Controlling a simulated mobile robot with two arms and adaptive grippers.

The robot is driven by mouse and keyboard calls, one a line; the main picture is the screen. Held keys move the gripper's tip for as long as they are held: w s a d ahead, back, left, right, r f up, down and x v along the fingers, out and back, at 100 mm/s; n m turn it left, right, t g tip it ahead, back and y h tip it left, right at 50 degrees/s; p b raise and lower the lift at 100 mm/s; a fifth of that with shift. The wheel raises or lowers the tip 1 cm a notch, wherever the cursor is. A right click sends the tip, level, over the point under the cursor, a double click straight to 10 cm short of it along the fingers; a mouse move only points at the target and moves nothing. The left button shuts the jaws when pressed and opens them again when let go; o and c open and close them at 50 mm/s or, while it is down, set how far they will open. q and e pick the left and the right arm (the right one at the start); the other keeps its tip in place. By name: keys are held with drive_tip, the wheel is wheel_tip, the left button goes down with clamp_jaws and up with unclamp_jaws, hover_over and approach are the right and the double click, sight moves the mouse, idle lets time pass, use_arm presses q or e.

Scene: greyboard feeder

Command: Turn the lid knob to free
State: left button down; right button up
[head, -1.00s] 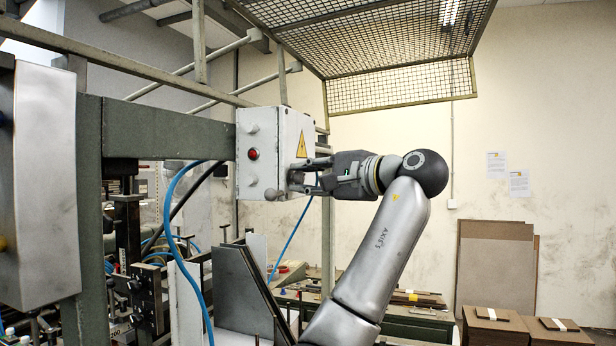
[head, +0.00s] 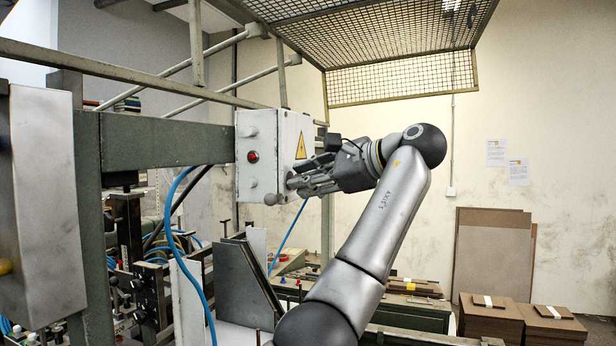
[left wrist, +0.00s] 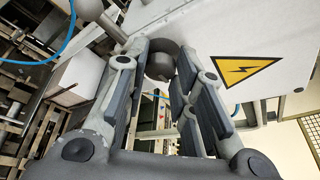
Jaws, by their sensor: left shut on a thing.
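The pale grey box (head: 247,178) is mounted on the machine frame, with a yellow warning triangle on its right face. My left gripper (head: 296,182) reaches in from the right at the lower part of that face. In the left wrist view, a dark grey round knob (left wrist: 161,62) sits between the fingertips of my left gripper (left wrist: 163,70), which is shut on it. The warning triangle (left wrist: 246,72) shows beside the fingers. In the head view the fingers largely hide this knob. My right gripper is not in view.
A red button (head: 252,156) and another rounded knob (head: 270,199) are on the box. A blue hose (head: 170,215) hangs below left. A mesh guard (head: 400,78) is overhead. Board stacks (head: 490,318) stand at the lower right, away from the box.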

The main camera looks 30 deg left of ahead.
use_arm(q)
drive_tip(key=shift+f, duration=0.1)
idle(0.3)
drive_tip(key=c, duration=1.2)
unclamp_jaws()
drive_tip(key=shift+d, duration=0.1)
drive_tip(key=v, duration=1.1)
drive_tip(key=shift+d, duration=0.25)
drive_tip(key=shift+w+d, duration=0.1)
drive_tip(key=shift+d, duration=0.15)
drive_tip(key=shift+a, duration=0.15)
